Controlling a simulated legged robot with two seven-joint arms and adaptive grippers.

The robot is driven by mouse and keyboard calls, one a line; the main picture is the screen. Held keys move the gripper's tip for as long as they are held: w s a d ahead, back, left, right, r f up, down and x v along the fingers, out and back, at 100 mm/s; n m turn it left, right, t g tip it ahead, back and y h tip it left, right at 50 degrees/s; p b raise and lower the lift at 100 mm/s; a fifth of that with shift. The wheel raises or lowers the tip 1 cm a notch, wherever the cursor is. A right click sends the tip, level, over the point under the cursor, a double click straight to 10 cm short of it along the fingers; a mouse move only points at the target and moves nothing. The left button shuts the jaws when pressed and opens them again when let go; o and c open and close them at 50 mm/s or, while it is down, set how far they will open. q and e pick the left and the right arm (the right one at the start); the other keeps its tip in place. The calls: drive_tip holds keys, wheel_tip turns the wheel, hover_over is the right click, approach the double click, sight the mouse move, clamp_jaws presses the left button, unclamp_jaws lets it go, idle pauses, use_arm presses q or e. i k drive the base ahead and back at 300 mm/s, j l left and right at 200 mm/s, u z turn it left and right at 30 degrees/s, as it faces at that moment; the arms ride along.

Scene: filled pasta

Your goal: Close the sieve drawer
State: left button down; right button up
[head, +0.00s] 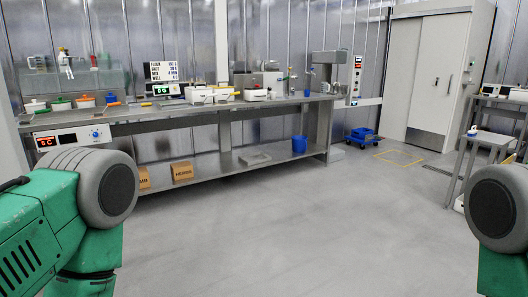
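I cannot make out a sieve drawer for certain. A long metal workbench (235,107) stands across the room along the back wall, with a white and grey machine (262,84) on its middle. Whether a drawer is part of it is too small to tell. My green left arm shows at the lower left and part of my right arm at the right edge. Neither gripper is in view.
Open grey floor (300,220) lies between me and the bench. Cardboard boxes (182,171) and a blue bin (299,144) sit on its lower shelf. A small table (484,138) stands at right.

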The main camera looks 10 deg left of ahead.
sight(256, 94)
drive_tip(key=i+l, duration=0.15)
drive_tip(key=i, duration=4.55)
drive_tip(key=j+u, duration=0.05)
drive_tip(key=j, duration=0.1)
